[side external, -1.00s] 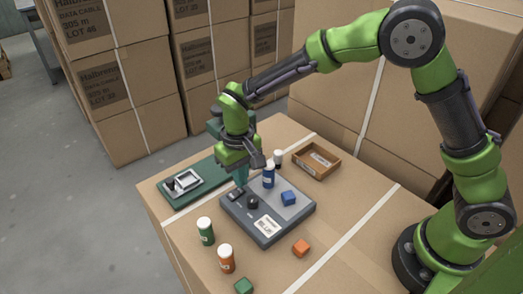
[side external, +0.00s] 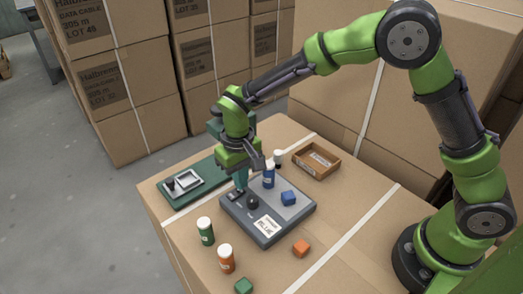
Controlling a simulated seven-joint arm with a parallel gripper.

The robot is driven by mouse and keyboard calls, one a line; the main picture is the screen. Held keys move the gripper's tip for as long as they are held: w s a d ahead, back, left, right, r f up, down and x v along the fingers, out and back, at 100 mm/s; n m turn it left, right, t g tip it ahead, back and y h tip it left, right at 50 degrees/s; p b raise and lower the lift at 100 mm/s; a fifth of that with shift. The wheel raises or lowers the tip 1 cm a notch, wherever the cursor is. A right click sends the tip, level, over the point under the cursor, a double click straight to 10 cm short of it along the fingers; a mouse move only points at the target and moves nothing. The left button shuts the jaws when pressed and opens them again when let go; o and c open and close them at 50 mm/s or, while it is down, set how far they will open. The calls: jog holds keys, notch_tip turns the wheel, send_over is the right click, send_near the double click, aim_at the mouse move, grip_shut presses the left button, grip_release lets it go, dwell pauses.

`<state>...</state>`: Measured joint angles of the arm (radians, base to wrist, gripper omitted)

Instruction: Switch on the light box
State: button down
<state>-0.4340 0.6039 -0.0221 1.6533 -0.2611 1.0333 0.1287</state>
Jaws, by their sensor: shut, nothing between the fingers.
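The light box (side external: 288,216) is a flat grey box with a dark body, lying on the carton top. On its upper face are a small dark switch (side external: 236,194) near the left corner, a black round knob (side external: 253,202) and a white label (side external: 267,226).
A green tray (side external: 205,190) with a white frame lies left, a brown open box (side external: 317,161) behind right.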

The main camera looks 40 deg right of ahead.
jog(key=shift+f, duration=0.6)
dwell(0.3)
jog(key=shift+r, duration=3.55)
jog(key=shift+s+f, duration=0.15)
jog(key=shift+f, duration=0.15)
jog(key=s+d+r+m+t+y, duration=0.2)
jog(key=s+d+r+m+t, duration=0.2)
jog(key=s+d+r, duration=1)
jog(key=s+d+t, duration=0.1)
jog(key=s+t, duration=0.2)
jog(key=shift+s+d, duration=0.15)
jog(key=shift+s, duration=0.25)
jog(key=shift+r, duration=0.1)
